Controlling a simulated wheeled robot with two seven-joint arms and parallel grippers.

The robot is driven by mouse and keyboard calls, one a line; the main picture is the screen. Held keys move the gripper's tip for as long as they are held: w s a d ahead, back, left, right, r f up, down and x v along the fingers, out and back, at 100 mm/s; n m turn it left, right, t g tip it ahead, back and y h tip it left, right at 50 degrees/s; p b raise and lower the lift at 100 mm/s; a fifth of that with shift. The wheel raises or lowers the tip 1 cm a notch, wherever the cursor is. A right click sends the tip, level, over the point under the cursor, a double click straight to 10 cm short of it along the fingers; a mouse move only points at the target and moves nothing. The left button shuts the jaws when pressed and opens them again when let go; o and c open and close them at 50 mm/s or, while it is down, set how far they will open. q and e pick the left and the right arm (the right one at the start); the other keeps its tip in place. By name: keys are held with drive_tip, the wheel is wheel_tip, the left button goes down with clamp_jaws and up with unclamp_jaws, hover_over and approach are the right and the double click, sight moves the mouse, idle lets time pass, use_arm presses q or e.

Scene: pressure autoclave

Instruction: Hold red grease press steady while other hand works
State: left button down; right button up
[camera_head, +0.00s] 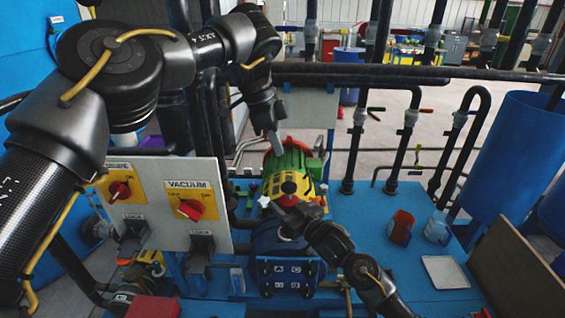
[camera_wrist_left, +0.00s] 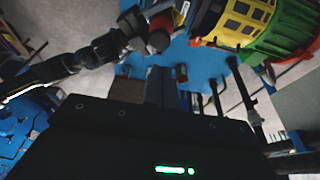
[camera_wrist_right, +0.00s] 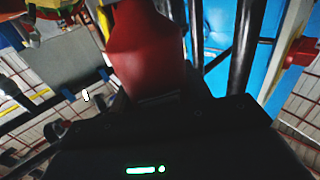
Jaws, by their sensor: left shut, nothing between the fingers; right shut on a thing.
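The red grease press (camera_wrist_right: 145,50) fills the top middle of the right wrist view, between the fingers of my right gripper (camera_wrist_right: 155,95). In the head view my right gripper (camera_head: 287,209) is beside the motor, with a small red part of the press (camera_head: 288,200) showing above it; the rest is hidden. The left wrist view also shows the red press (camera_wrist_left: 160,22) at the end of my right arm. My left gripper (camera_head: 275,143) is shut and empty, pointing down at the far end of the green and yellow motor (camera_head: 280,185). Its closed fingers show in the left wrist view (camera_wrist_left: 160,85).
A panel with a VACUUM switch (camera_head: 190,210) stands left of the motor. A red container (camera_head: 400,225), a blue-white bottle (camera_head: 437,229) and a pale tray (camera_head: 445,272) rest on the blue deck (camera_head: 365,240) at right. Black pipes rise behind.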

use_arm(q)
drive_tip(key=shift+v, duration=1.2)
idle(0.4)
drive_tip(key=shift+s+r, duration=0.15)
drive_tip(key=shift+r, duration=0.45)
drive_tip(key=shift+s+r, duration=0.15)
drive_tip(key=shift+r, duration=0.45)
approach(290, 186)
drive_tip(key=x, duration=0.5)
drive_tip(key=shift+d+f, duration=0.15)
drive_tip(key=shift+f, duration=0.55)
